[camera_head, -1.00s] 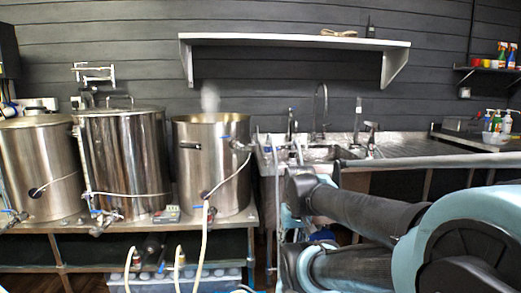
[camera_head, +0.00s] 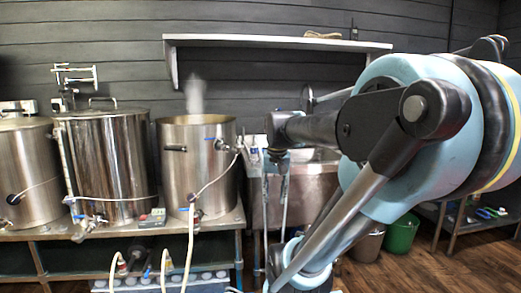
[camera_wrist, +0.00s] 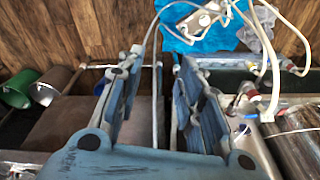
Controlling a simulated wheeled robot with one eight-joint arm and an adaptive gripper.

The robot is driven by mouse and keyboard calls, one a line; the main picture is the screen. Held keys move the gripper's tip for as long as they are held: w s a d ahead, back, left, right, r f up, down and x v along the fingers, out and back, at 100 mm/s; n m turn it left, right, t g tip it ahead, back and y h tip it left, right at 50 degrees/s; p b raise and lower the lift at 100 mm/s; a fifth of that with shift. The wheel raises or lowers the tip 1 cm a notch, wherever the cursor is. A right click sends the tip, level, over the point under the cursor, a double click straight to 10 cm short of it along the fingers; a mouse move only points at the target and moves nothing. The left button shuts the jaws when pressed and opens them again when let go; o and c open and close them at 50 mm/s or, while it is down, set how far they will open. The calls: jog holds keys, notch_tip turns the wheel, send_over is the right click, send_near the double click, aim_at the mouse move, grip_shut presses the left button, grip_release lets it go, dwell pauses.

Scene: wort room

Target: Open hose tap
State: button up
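The steam-topped steel kettle (camera_head: 180,165) stands left of my arm in the head view. A tap with a blue lever (camera_head: 186,209) is low on its front, and a pale hose (camera_head: 188,250) hangs down from it. My gripper (camera_wrist: 152,75) is open in the wrist view, with two spread fingers and nothing seen between them. A steel kettle (camera_wrist: 300,135) and pale hoses (camera_wrist: 272,50) lie to its right there. A small blue-marked fitting (camera_wrist: 241,130) is near that kettle; I cannot tell whether it is the hose tap. The gripper appears apart from these things.
Two more kettles (camera_head: 107,150) (camera_head: 28,170) stand on the bench at left. A wall shelf (camera_head: 280,43) runs above. My arm hides much of the sink (camera_head: 312,185). A green bucket (camera_head: 401,234) stands behind it. Wooden floor (camera_head: 415,270) shows at right.

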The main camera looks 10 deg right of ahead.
jog(key=w+r+m, duration=0.4)
jog(key=w+r, duration=0.9)
jog(key=w, duration=0.2)
jog(key=w+d+r+m, duration=0.1)
jog(key=w+r+m, duration=0.15)
jog(key=w, duration=0.65)
jog(key=w+d+r+m+g, duration=0.15)
jog(key=w+r, duration=0.25)
jog(key=w, duration=0.6)
jog(key=w+d+r+m, duration=0.1)
jog(key=w+r+m, duration=0.25)
jog(key=w, duration=0.55)
jog(key=w+d+f+m, duration=0.2)
jog(key=w+f+m, duration=0.15)
jog(key=w, duration=0.85)
notch_tip(320, 180, down, 16)
jog(key=shift+f, duration=0.2)
grip_shut()
